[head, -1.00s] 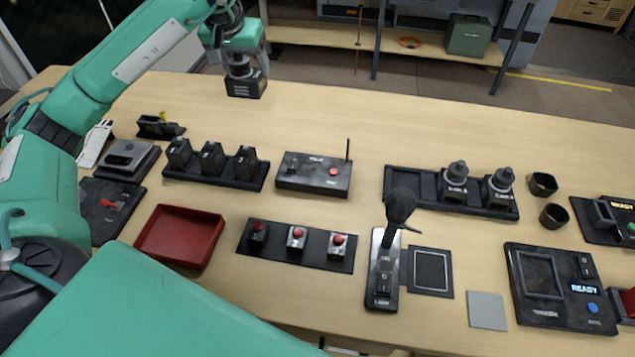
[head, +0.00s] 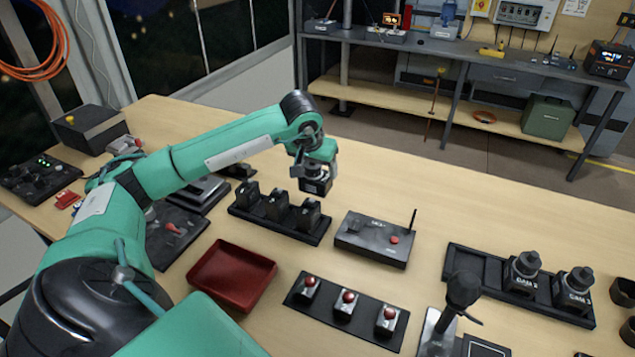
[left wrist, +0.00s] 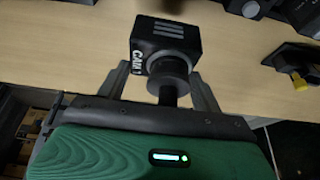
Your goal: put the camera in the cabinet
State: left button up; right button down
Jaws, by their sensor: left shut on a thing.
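The held camera is a small black box with a lens barrel and a white "CAM" label, seen in the left wrist view (left wrist: 165,45) and in the head view (head: 316,184). My left gripper (left wrist: 170,88) is shut on its barrel, one finger on each side. In the head view the left gripper (head: 316,162) holds the camera above the table, behind the black three-unit rack. Two similar cameras (head: 522,270) (head: 573,290) stand in a black dock (head: 470,262) whose left end is bare. I cannot pick out a cabinet for certain. My right gripper is out of view.
Across the floor stands a grey workbench (head: 430,45) with a low shelf and a green box (head: 547,116).

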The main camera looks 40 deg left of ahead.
aim_at(317, 182)
pick_arm(q)
notch_tip(317, 182, down, 5)
jog(key=shift+r+p, duration=0.1)
jog(key=shift+p, duration=0.2)
jog(key=shift+f, duration=0.35)
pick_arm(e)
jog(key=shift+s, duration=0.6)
pick_arm(q)
jog(key=shift+f, duration=0.1)
jog(key=o, duration=1.4)
jog(key=shift+c, duration=0.2)
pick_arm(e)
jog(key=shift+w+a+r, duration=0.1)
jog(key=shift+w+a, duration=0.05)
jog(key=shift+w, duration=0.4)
